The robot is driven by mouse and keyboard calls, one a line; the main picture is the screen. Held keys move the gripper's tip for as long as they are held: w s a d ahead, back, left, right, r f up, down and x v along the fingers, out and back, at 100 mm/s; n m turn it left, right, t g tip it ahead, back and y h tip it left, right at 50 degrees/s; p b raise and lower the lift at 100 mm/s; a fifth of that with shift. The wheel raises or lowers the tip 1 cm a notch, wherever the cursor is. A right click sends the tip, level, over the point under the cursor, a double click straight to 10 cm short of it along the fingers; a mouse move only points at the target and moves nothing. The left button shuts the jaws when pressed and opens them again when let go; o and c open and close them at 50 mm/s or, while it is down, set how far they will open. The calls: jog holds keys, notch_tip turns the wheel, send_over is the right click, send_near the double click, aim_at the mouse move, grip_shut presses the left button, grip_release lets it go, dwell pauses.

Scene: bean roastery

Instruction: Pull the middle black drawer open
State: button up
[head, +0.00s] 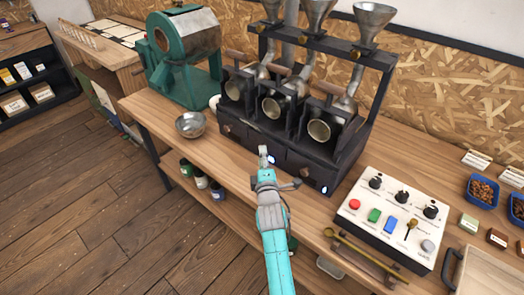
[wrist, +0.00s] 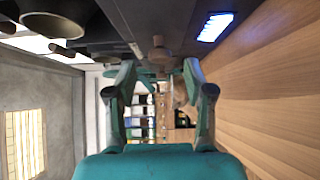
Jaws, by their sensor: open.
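The black machine's lower section holds a row of black drawers, and the middle drawer (head: 279,153) looks shut behind my gripper. My gripper (head: 281,168) is open in front of the drawer row, its fingers spread. In the wrist view my gripper (wrist: 160,70) has one finger on each side, with a small brown knob (wrist: 158,46) between and just beyond the fingertips. The knob appears untouched. The dark drawer fronts fill the top of the wrist view. My gripper hides part of the middle drawer in the head view.
A white control panel (head: 393,218) with coloured buttons stands on the bench at right. A metal bowl (head: 190,125) and a teal roaster (head: 183,62) are at left. The bench top (head: 232,158) before the drawers is clear. A blue light (wrist: 215,27) glows beside the gripper.

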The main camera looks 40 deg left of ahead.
jog(key=shift+x, duration=1.75)
grip_shut()
